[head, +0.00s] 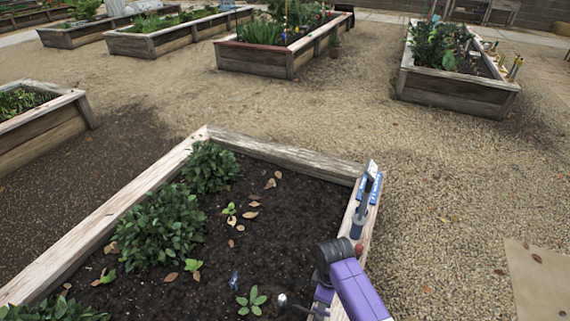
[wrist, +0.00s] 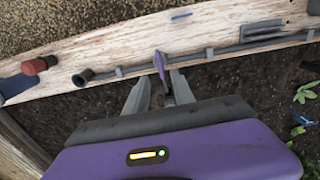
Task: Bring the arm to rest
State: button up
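My gripper (wrist: 160,82) shows in the wrist view with its two grey fingers apart. They point towards the wooden rim of the near raised bed. A thin purple piece (wrist: 160,65) shows between and just beyond the fingertips; I see no clear grip on it. In the head view my purple arm (head: 360,290) reaches in from the bottom right over the right-hand rim of the near bed (head: 285,153). I cannot make out the fingertips clearly there.
A blue-and-grey tool (head: 367,185) lies along the right rim. In the wrist view a grey rod (wrist: 220,50) and a red-ended handle (wrist: 38,65) lie along the rim. Leafy plants (head: 160,228) fill the bed's left side. Gravel (head: 450,200) to the right is open.

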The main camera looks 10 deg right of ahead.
jog(key=w+a+r+m+t, duration=0.25)
jog(key=w+r+t, duration=0.35)
jog(key=w, duration=0.4)
jog(key=s+a+r+m+t+y, duration=0.1)
jog(key=s+a+r+m+t, duration=0.15)
jog(key=r+m+t, duration=0.2)
jog(key=s+d+r+m+t, duration=0.1)
jog(key=s+r, duration=0.6)
jog(key=s, duration=0.7)
jog(key=s+d+r+m+t, duration=0.1)
jog(key=s+d+r+t, duration=0.1)
jog(key=s+r, duration=0.6)
jog(key=s+d+r+m+t+h+p, duration=0.1)
jog(key=s+r, duration=0.6)
jog(key=s, duration=1.3)
jog(key=shift+d+r+m, duration=0.15)
jog(key=shift+d+m, duration=0.35)
